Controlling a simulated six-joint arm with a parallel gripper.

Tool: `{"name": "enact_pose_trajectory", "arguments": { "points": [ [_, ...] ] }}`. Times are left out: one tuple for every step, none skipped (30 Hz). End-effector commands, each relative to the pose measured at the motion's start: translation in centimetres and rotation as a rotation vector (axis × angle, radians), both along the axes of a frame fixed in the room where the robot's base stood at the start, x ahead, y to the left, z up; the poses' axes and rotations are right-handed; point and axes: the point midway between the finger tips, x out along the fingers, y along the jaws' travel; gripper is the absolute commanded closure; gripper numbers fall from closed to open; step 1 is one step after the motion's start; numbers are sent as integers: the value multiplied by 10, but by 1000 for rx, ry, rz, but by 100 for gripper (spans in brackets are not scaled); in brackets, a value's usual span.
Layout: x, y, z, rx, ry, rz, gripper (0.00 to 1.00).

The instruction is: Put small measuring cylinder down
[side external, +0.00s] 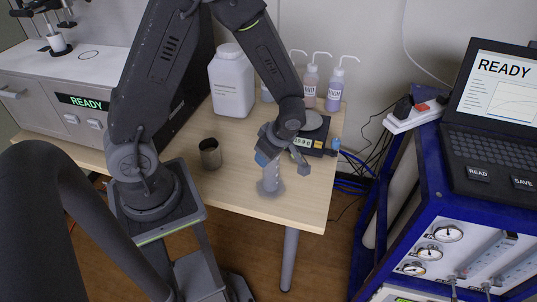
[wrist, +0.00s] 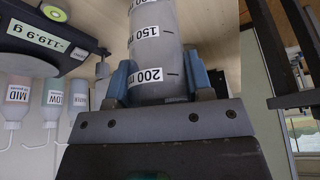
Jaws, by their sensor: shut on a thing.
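The small measuring cylinder (side external: 270,180) is grey and appears upright, with its wide foot low over the light wood table (side external: 238,198) near the front edge. I cannot tell whether the foot touches the wood. My gripper (side external: 272,154) is shut around the cylinder's upper part. In the wrist view the cylinder (wrist: 158,40) shows graduation labels, including 150 and 200 ml. It sits between the blue-grey finger pads of my gripper (wrist: 160,86). The cylinder's far end is out of the wrist view.
A black balance (side external: 316,146) stands just behind; its display reads -119.9 g in the wrist view (wrist: 45,35). A dark metal beaker (side external: 210,154) stands left. A white jug (side external: 232,80) and wash bottles (side external: 334,90) are behind. Wood between beaker and cylinder is clear.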

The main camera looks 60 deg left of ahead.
Motion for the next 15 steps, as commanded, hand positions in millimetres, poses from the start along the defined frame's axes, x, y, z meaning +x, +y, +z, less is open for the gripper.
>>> {"name": "enact_pose_trajectory", "arguments": {
  "points": [
    [0,0,-4,1,1,-1,92],
    [0,0,-5,0,0,-1,92],
    [0,0,-6,0,-1,0,92],
    [0,0,-6,0,-1,0,92],
    [0,0,-6,1,-2,-1,92],
    [0,0,-6,1,-2,-1,92],
    [0,0,-5,0,-2,-1,92],
    [0,0,-5,0,-2,-1,92],
    [0,0,-5,1,-2,-1,92],
    [0,0,-6,0,-1,0,92],
    [0,0,-7,0,-1,0,92],
    [0,0,-8,0,-1,0,92],
    [0,0,-9,0,-1,0,92],
    [0,0,-9,-1,-1,0,51],
    [0,0,-8,0,-2,-1,47]
  ]
}}
